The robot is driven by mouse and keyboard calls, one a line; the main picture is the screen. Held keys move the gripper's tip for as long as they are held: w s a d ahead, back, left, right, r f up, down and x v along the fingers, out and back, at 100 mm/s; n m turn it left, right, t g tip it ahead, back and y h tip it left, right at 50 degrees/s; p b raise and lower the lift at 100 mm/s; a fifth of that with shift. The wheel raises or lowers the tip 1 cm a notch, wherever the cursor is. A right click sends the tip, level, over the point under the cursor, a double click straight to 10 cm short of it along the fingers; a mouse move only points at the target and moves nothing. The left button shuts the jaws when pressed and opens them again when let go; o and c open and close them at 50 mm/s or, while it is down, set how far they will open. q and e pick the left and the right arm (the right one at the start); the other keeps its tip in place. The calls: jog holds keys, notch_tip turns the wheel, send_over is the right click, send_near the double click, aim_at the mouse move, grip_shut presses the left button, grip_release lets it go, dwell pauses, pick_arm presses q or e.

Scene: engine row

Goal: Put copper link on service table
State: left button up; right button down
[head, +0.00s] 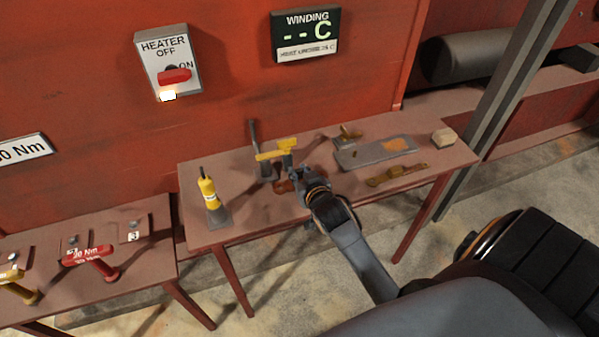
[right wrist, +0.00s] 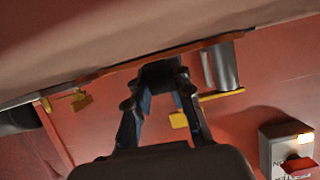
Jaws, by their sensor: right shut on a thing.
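The copper link (head: 283,186) shows as a small red-brown piece at the fingertips of my right gripper (head: 300,178), low over or on the service table (head: 262,211). The gripper hides part of it. In the right wrist view my right gripper (right wrist: 160,75) is shut on the link, close to the table top (right wrist: 90,35). A thin copper-coloured strip (right wrist: 110,70) runs out beside its fingers there. I cannot tell whether the link touches the table. My left gripper is not in view.
A lower bench (head: 60,240) stands left. Bare table lies at front centre.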

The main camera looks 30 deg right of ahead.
jog(key=c, duration=1.2)
grip_release()
jog(key=shift+f, duration=0.1)
jog(key=v, duration=1.1)
jog(key=shift+o, duration=0.6)
jog(key=shift+s+a+r, duration=0.1)
jog(key=shift+s+r, duration=0.1)
jog(key=shift+s, duration=0.1)
jog(key=x, duration=1.1)
jog(key=shift+w+f, duration=0.2)
jog(key=shift+f, duration=0.3)
